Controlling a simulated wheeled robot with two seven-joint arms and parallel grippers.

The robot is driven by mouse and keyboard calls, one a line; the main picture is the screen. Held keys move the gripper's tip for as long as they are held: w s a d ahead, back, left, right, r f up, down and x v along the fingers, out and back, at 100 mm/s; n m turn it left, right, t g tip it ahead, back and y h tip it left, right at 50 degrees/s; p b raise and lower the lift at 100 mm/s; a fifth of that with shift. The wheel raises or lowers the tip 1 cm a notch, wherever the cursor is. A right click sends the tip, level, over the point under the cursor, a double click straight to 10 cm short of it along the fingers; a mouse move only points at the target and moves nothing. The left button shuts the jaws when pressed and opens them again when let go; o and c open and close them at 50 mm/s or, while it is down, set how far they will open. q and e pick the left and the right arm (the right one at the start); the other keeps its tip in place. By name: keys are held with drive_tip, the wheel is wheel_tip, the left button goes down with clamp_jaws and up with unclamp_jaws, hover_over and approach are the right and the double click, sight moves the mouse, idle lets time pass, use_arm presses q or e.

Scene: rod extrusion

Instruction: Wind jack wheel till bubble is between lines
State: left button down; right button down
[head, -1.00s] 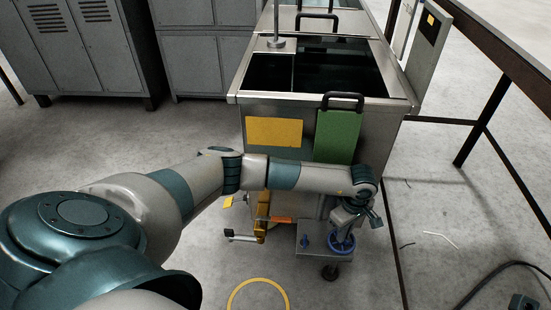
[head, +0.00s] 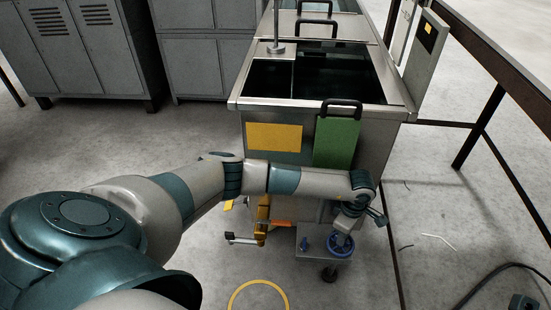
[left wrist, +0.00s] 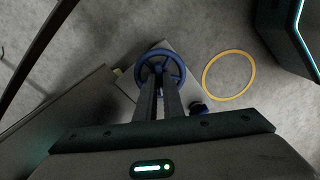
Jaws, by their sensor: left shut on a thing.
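The blue jack wheel (head: 341,246) sits on a small grey plate at the foot of the steel tank (head: 375,145). It also shows in the left wrist view (left wrist: 178,67), as a blue ring with spokes. My left gripper (head: 345,228) is above the wheel, and in the left wrist view its two fingers (left wrist: 158,78) reach close together onto the wheel's middle and are shut on it. A small orange bar (head: 281,222) lies low on the tank's front; I cannot make out a bubble or lines. My right gripper is not in view.
A yellow ring (head: 258,297) is marked on the floor in front of the tank. A yellow lever-like part (head: 262,220) stands left of the wheel. A dark cable (head: 490,280) lies on the floor at right. Grey lockers (head: 90,50) stand at back left.

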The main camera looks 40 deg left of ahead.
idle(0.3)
use_arm(q)
drive_tip(key=shift+n+p, duration=0.45)
drive_tip(key=shift+n, duration=0.55)
drive_tip(key=shift+r+n+p, duration=0.1)
drive_tip(key=shift+n+p, duration=0.3)
drive_tip(key=shift+n, duration=0.6)
drive_tip(key=shift+p, duration=0.3)
drive_tip(key=shift+n+p, duration=0.3)
drive_tip(key=shift+n, duration=0.7)
